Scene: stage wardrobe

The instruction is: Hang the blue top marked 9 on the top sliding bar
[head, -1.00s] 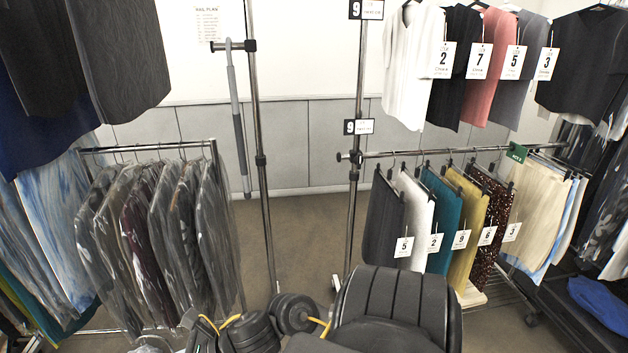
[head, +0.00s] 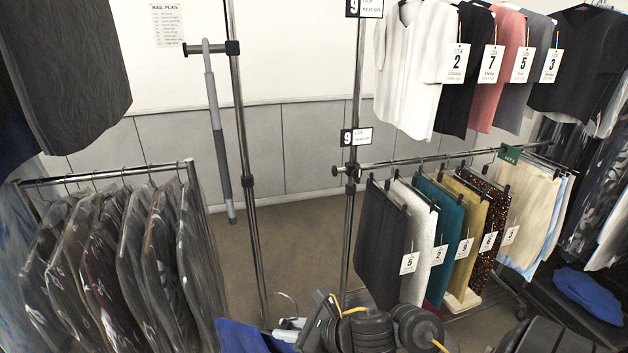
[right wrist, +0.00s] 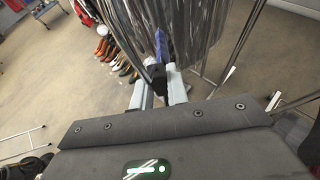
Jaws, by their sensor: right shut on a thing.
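A blue garment (head: 240,336) shows at the bottom edge of the head view, with a thin hanger hook above it. Its number tag is not visible. My right gripper (head: 289,325) is beside the hook, shut on the hanger. In the right wrist view my right gripper (right wrist: 158,88) is shut on a dark piece, with a strip of blue behind it. The top sliding bar is out of view above. Tops tagged 2, 7, 5 and 3 hang from it, including a white top (head: 410,65). Placards marked 9, upper (head: 365,8) and lower (head: 356,137), sit on the post. My left gripper is not in view.
A lower bar (head: 440,158) holds bottoms, including a yellow one (head: 468,200) tagged 9. Garments in clear covers (head: 110,250) hang at left. A grey handled rod (head: 220,150) hangs from the left post (head: 245,160). The floor between the posts is clear.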

